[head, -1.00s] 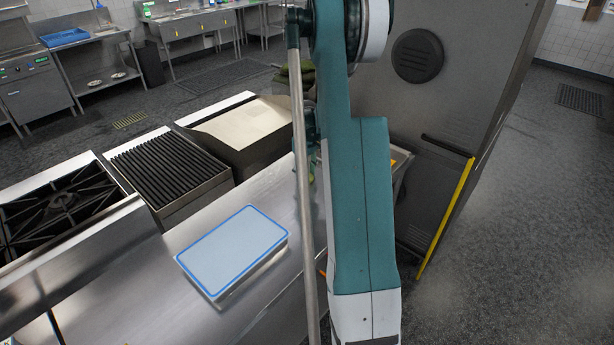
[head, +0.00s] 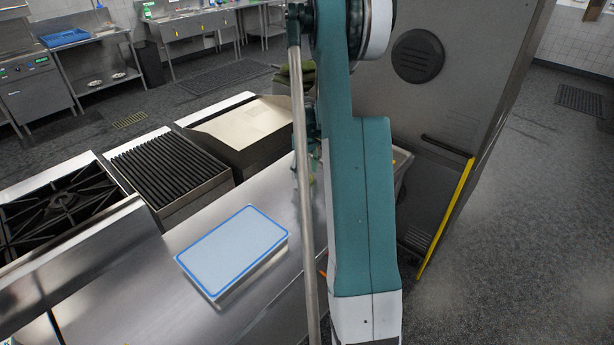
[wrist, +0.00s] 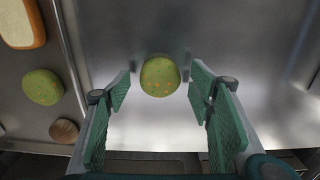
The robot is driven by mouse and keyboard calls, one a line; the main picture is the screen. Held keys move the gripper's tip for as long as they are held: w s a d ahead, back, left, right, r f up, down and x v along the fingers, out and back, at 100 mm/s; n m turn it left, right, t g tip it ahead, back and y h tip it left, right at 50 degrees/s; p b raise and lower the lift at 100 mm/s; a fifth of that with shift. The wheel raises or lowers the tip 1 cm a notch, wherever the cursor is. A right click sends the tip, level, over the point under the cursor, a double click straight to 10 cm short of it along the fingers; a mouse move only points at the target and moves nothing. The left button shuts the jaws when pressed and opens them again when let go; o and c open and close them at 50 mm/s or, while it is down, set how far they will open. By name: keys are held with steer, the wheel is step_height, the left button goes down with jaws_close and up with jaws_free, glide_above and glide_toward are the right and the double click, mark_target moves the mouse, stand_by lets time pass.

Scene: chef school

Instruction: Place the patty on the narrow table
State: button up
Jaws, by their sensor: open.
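A round green patty (wrist: 160,74) with orange specks lies on a bare steel surface (wrist: 260,60) in the wrist view. My gripper (wrist: 161,90) is open, with one finger on each side of the patty. Gaps show between the patty and both fingers. A similar green piece (wrist: 42,87) lies on a metal tray (wrist: 66,50) at the left. In the head view my arm hides the patty and most of the gripper. A steel counter (head: 200,236) runs beside my arm; I cannot tell whether it is the narrow table.
On the tray are also a bread slice (wrist: 20,22) and a brown round piece (wrist: 64,131). A blue-rimmed white board (head: 232,250) lies on the counter. A ribbed grill (head: 170,168) and a stove (head: 62,205) stand left; a tall steel cabinet (head: 450,90) stands right.

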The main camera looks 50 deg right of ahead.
mark_target(307, 177)
step_height(307, 177, up, 10)
steer(key=shift+r, duration=0.25)
stand_by(0.3)
stand_by(0.7)
steer(key=s+a+r+t, duration=0.1)
steer(key=a+r, duration=0.4)
steer(key=a, duration=0.5)
steer(key=s+a+r+t+h, duration=0.1)
steer(key=a+r, duration=0.5)
steer(key=a, duration=0.4)
steer(key=s+a+r+t, duration=0.1)
steer(key=a+r, duration=0.4)
steer(key=a, duration=0.6)
steer(key=s+a+t, duration=0.2)
steer(key=s+a, duration=0.7)
steer(key=a, duration=0.3)
steer(key=s+a+t+y, duration=0.1)
steer(key=s+a+t, duration=0.1)
steer(key=s+a, duration=0.6)
steer(key=a, duration=0.4)
steer(key=shift+s+a+f, duration=0.15)
steer(key=shift+s+a, duration=0.15)
steer(key=shift+s, duration=0.1)
